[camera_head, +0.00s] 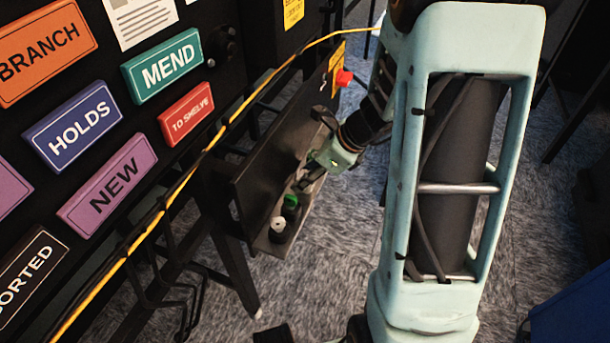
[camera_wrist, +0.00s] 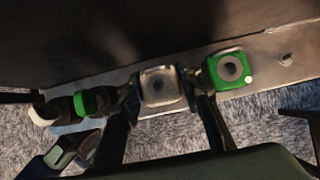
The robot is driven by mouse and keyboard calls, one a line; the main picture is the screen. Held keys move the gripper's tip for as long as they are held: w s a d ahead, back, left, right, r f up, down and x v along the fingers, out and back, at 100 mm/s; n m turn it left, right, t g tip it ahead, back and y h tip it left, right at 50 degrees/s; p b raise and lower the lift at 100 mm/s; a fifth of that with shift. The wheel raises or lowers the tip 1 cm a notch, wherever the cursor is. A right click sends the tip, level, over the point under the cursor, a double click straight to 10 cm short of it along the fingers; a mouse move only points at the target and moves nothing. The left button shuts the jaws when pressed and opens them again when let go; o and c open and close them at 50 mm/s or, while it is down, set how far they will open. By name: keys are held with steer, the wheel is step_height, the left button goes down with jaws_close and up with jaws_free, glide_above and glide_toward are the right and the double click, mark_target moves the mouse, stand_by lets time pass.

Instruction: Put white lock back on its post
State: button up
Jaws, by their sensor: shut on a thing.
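My gripper (camera_wrist: 161,96) is shut on the white lock (camera_wrist: 158,80), a pale square block with a grey round centre between its two fingers in the wrist view. The lock is over or at the grey ledge; I cannot tell whether it touches it. A small bare post (camera_wrist: 287,60) stands on the ledge to the right. A green lock (camera_wrist: 229,69) with a dark round centre sits between the held lock and that post, close to the right finger. In the head view my gripper (camera_head: 312,170) reaches into the shelf, and the held lock is not clearly visible.
A white-topped knob (camera_head: 278,224) and a green-topped knob (camera_head: 291,201) stand at the near end of the narrow ledge (camera_wrist: 262,48). A dark panel (camera_head: 262,165) walls its back. A red button (camera_head: 344,77) is beyond. A yellow cable (camera_head: 215,140) runs along the sorter.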

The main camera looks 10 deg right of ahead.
steer(key=o, duration=1.3)
steer(key=shift+r, duration=0.1)
